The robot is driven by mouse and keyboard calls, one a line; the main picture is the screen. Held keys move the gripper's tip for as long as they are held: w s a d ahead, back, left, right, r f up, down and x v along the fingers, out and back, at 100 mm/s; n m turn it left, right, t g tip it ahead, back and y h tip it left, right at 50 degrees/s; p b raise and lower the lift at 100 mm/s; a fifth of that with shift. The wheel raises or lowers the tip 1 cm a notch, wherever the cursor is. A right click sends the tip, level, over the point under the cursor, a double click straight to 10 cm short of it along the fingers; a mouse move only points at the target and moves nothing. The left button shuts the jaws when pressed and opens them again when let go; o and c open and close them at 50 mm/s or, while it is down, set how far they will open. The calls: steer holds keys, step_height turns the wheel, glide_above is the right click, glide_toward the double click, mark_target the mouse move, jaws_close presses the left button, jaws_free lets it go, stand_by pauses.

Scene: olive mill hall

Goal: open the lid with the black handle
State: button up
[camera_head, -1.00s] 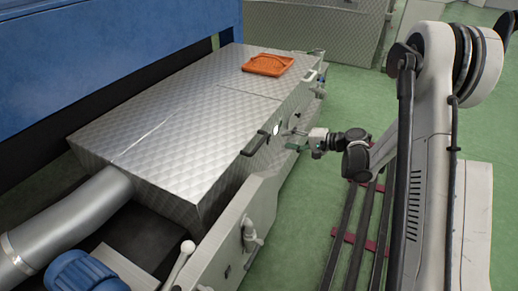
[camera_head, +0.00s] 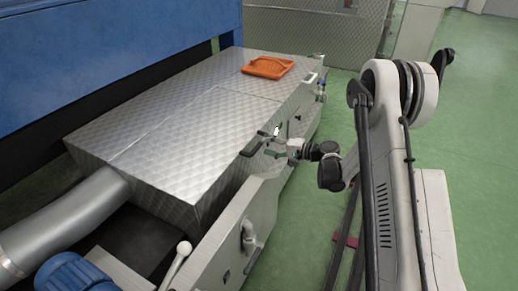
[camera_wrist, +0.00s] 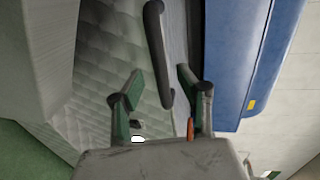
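The black handle (camera_head: 253,144) is a dark bar on the front edge of the quilted metal lid (camera_head: 175,130), which lies flat and closed. My gripper (camera_head: 272,146) is just right of the handle in the head view, its fingers pointing at it. In the wrist view the handle (camera_wrist: 158,52) runs up the picture between the two green-and-grey fingers of my gripper (camera_wrist: 159,77). The fingers are apart, with visible gaps on both sides of the handle. I cannot tell how deep the handle sits between them.
An orange tray (camera_head: 267,67) lies on the far part of the metal top. A blue housing (camera_head: 110,65) stands behind the lid. A grey pipe (camera_head: 70,225) and a lever (camera_head: 178,262) are at the near left.

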mark_target(259, 143)
steer(key=shift+b+x, duration=0.45)
steer(key=shift+x, duration=1.75)
jaws_close()
